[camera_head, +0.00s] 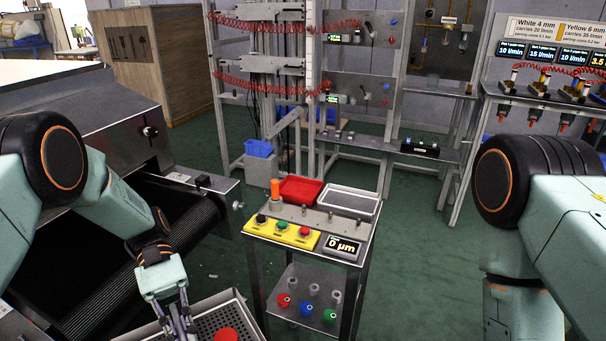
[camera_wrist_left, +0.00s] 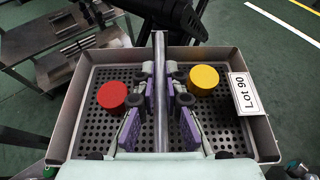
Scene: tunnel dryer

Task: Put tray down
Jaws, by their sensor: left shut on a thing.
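The tray (camera_head: 237,293) is grey with a perforated floor, cut off by the bottom edge of the head view. In the left wrist view the whole tray (camera_wrist_left: 70,120) shows, with a red round piece (camera_wrist_left: 112,95) left of its central bar and a yellow one (camera_wrist_left: 203,78) to the right. What is under the tray is hidden. My right gripper is out of view.
A dark conveyor belt (camera_head: 140,262) runs out of the dryer at left. A small stand (camera_head: 310,250) with buttons, a gauge, a red bin (camera_head: 301,190) and a white tray (camera_head: 348,202) stands in the middle. Green floor is clear at right of it.

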